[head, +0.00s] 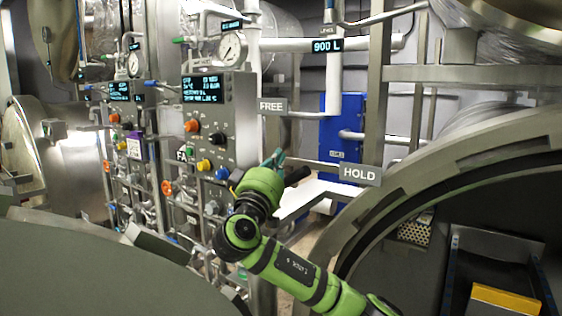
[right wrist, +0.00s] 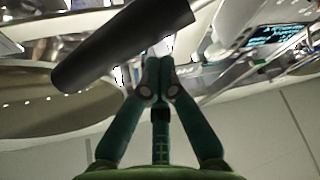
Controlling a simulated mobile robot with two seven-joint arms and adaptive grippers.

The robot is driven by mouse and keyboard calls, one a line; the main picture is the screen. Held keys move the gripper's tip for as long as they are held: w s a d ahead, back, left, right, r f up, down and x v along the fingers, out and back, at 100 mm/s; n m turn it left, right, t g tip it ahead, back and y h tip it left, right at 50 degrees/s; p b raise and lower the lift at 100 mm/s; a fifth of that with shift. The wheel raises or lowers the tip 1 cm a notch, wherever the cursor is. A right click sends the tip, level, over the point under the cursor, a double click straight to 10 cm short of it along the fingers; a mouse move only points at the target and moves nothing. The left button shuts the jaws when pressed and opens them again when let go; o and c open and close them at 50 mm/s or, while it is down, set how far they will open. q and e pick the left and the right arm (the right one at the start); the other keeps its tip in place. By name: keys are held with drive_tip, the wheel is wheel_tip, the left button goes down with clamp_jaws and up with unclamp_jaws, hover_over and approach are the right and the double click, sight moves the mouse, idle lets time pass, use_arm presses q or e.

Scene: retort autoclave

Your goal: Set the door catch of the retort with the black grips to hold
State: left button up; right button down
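The catch lever's black grip (head: 297,176) shows just right of my right gripper (head: 276,157) in the head view, between the FREE sign (head: 272,106) and the HOLD sign (head: 360,174). In the right wrist view the black grip (right wrist: 115,50) slants across the upper left, close to my fingertips (right wrist: 159,55). The right fingers are drawn together, and I see nothing between them. Whether they touch the grip I cannot tell. The lever's pivot is hidden. My left gripper is out of view.
The open round retort mouth (head: 400,180) fills the right side, with a yellow block (head: 505,300) inside. A control panel (head: 220,115) with buttons and a gauge (head: 232,48) stands left of my gripper. A blue cabinet (head: 340,125) and pipes are behind.

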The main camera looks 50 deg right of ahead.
drive_tip(key=s+f+m+b, duration=0.1)
drive_tip(key=b, duration=0.2)
drive_tip(key=s+f+m+g+b, duration=0.1)
drive_tip(key=f+b, duration=0.1)
drive_tip(key=b, duration=0.1)
drive_tip(key=s+f+m+g+h+b, duration=0.1)
drive_tip(key=f+m+b, duration=0.1)
drive_tip(key=b, duration=0.2)
drive_tip(key=shift+s+a+f, duration=0.15)
drive_tip(key=shift+s+a, duration=0.05)
drive_tip(key=shift+a, duration=0.05)
use_arm(q)
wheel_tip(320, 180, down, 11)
drive_tip(key=b, duration=0.1)
use_arm(e)
drive_tip(key=shift+s+m+h, duration=0.1)
drive_tip(key=shift+m+h, duration=0.2)
drive_tip(key=shift+m, duration=0.2)
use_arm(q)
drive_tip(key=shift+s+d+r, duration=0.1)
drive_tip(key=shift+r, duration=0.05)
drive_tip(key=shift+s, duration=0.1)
use_arm(e)
approach(290, 183)
drive_tip(key=shift+w+d+r, duration=0.3)
drive_tip(key=shift+d+r, duration=0.15)
drive_tip(key=shift+d, duration=0.1)
